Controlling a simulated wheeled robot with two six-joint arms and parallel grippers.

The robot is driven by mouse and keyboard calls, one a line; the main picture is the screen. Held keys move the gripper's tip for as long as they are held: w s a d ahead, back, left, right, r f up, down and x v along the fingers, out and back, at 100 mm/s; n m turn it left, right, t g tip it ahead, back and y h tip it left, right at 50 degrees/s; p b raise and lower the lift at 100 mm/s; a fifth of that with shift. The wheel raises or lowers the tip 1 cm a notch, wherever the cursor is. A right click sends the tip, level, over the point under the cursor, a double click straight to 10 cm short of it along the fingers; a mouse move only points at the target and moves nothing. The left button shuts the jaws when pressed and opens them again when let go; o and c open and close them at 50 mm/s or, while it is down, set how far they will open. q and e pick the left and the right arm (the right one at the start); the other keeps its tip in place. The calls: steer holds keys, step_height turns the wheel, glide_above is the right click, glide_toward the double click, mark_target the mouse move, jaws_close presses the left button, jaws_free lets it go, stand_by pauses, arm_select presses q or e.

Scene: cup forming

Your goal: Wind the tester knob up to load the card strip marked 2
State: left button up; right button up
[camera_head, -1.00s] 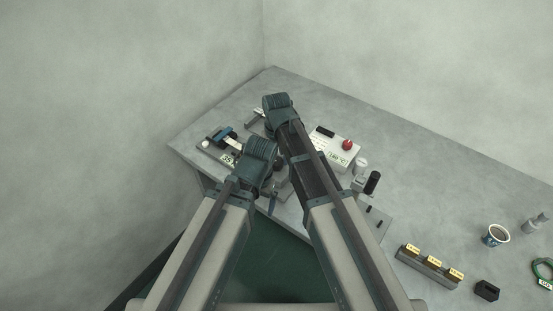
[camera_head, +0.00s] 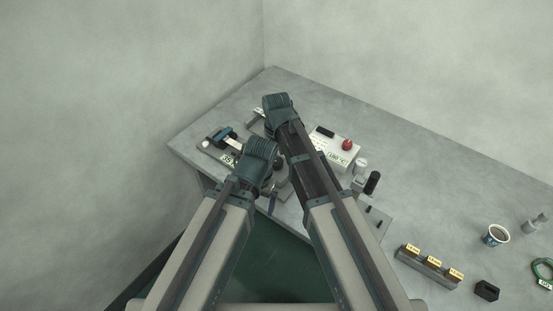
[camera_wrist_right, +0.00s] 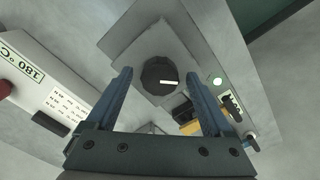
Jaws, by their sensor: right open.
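In the right wrist view, a black round knob (camera_wrist_right: 152,70) with a white pointer line sits on a grey plate (camera_wrist_right: 125,38). My right gripper (camera_wrist_right: 159,74) is open, its two blue fingers apart on either side of the knob in the picture. I cannot tell whether they touch it. I cannot make out a strip marked 2.
A rack with yellow labels (camera_head: 428,265), a cup (camera_head: 496,236) and a black block (camera_head: 487,291) are at the right.

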mark_target(277, 161)
arm_select(q)
step_height(277, 161, up, 14)
steer(key=p, duration=1.3)
steer(key=shift+f+p, duration=0.15)
steer(key=shift+p, duration=0.15)
arm_select(e)
step_height(277, 161, up, 14)
steer(key=shift+f, duration=0.15)
